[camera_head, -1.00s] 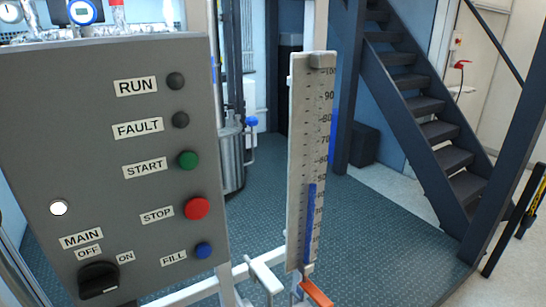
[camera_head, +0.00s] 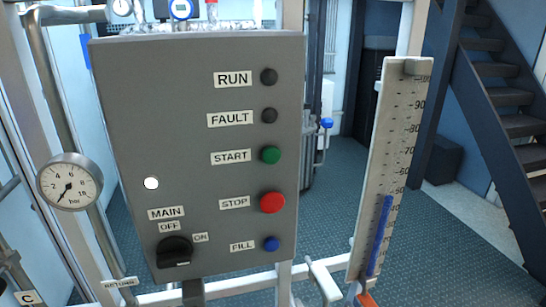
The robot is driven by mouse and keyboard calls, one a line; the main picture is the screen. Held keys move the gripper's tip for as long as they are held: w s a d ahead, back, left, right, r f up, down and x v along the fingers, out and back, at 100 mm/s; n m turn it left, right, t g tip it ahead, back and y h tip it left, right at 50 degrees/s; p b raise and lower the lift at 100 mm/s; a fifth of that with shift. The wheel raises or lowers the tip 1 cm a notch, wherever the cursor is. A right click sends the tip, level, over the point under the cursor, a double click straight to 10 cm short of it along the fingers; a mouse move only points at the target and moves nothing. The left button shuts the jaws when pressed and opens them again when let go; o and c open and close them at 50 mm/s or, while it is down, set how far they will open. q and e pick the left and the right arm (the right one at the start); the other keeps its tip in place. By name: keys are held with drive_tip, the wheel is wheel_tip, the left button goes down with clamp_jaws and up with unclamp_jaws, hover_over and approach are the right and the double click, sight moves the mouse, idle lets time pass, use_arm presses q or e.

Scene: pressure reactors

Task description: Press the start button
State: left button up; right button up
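The green start button (camera_head: 271,155) is on the right side of a grey control panel (camera_head: 130,120), beside a label reading START. The red stop button (camera_head: 272,202) is below it, and the blue fill button (camera_head: 271,244) is lower still. The dark RUN lamp (camera_head: 269,77) and FAULT lamp (camera_head: 269,116) are above it and look unlit. A black main switch (camera_head: 174,251) sits at the panel's lower left, between OFF and ON labels. A white round light (camera_head: 151,183) shows above it. Neither of my grippers is in view.
A pressure gauge (camera_head: 69,182) on a pipe stands left of the panel. A level scale (camera_head: 392,160) with a blue column stands close on its right. A white frame rail (camera_head: 235,287) runs below. Dark stairs (camera_head: 510,95) and open floor (camera_head: 445,240) lie behind right.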

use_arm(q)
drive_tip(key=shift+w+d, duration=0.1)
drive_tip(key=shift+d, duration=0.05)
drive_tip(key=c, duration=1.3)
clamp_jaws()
